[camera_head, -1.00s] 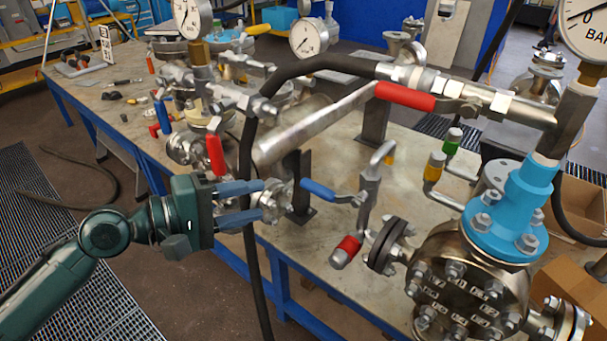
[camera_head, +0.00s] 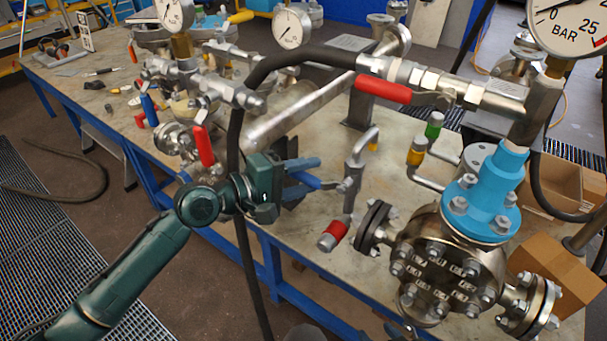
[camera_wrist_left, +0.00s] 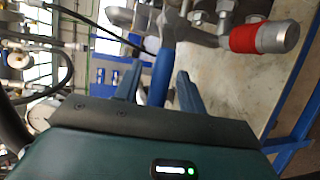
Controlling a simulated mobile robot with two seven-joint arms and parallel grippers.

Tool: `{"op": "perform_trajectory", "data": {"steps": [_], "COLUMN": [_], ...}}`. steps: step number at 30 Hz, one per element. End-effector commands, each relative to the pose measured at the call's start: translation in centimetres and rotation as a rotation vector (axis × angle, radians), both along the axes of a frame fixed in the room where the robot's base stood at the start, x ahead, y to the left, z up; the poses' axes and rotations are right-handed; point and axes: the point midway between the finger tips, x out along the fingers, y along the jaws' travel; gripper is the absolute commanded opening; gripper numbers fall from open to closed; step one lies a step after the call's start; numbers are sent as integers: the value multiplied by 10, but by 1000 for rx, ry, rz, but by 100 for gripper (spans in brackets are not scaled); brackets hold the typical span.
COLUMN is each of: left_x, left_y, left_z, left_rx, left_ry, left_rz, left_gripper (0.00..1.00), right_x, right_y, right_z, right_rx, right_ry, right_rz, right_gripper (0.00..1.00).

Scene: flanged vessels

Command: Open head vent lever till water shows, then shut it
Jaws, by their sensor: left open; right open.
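A blue lever (camera_head: 327,184) sits on a small valve below a bent metal spout (camera_head: 361,150), left of the flanged vessel (camera_head: 436,270) with the blue-painted neck. My left gripper (camera_head: 305,176) is open at the lever, with its fingers pointing right. In the left wrist view the blue lever (camera_wrist_left: 161,78) lies between the two spread fingers (camera_wrist_left: 159,92). I cannot tell whether either finger touches it. No water shows at the spout. My right gripper is not in view.
A red lever (camera_head: 383,89) sits on the pipe above, and a black hose (camera_head: 235,150) hangs behind my left wrist. A pressure gauge (camera_head: 566,22) stands at upper right. Bare tabletop (camera_head: 285,228) shows near the front edge.

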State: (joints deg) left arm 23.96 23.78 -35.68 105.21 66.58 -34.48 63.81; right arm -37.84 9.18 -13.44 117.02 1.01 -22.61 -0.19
Motion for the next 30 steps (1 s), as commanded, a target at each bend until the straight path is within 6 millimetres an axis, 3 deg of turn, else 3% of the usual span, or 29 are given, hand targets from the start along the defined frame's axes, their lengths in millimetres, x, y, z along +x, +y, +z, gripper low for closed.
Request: {"op": "perform_trajectory", "data": {"steps": [4, 18, 30], "left_x": [0, 0, 0], "left_y": [0, 0, 0], "left_z": [0, 0, 0], "left_rx": [0, 0, 1], "left_ry": [0, 0, -1], "left_rz": [0, 0, 0], "left_gripper": [39, 1, 0], "right_x": [0, 0, -4], "right_y": [0, 1, 2], "right_z": [0, 2, 0], "right_rx": [0, 3, 5], "right_ry": [-1, -4, 5], "right_rz": [-1, 0, 2], "right_gripper": [40, 40, 40]}}
